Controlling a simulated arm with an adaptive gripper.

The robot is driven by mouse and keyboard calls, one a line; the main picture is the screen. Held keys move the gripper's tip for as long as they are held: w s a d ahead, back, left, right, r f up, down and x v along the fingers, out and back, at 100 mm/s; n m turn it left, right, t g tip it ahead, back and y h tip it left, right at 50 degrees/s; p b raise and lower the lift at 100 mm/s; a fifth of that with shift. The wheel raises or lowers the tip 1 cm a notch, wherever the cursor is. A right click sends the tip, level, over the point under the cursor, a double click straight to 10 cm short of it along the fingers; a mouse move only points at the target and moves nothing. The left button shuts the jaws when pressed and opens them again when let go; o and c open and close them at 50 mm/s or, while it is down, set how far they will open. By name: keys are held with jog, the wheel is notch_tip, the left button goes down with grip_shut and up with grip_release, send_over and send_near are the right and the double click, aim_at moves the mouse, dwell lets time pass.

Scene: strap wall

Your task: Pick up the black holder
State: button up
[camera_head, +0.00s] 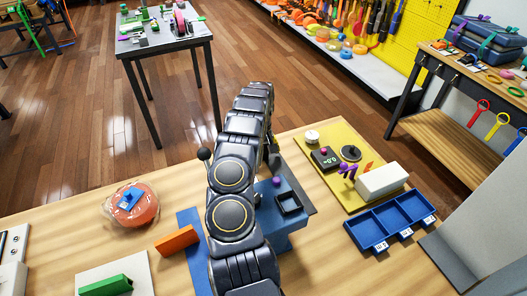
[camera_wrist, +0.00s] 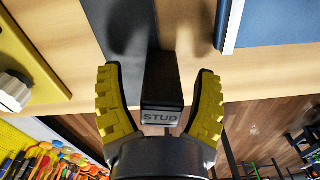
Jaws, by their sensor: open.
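A black block-shaped holder (camera_wrist: 162,82) with a pale label reading "STUD" shows in the middle of the wrist view. My gripper (camera_wrist: 157,76) has its two yellow ridged fingers spread, one on each side of the holder, with a gap on both sides. The label end faces my gripper's palm. In the head view my gripper (camera_head: 272,160) is mostly hidden behind my arm, and I cannot make out the labelled holder clearly there.
A dark square open box (camera_head: 289,202) and a purple knob (camera_head: 277,182) sit on a blue stand. To the right are a yellow board (camera_head: 335,187) with small parts and a blue compartment tray (camera_head: 390,219). An orange block (camera_head: 177,240) and orange roll (camera_head: 131,206) lie left.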

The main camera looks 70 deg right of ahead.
grip_shut()
dwell(0.3)
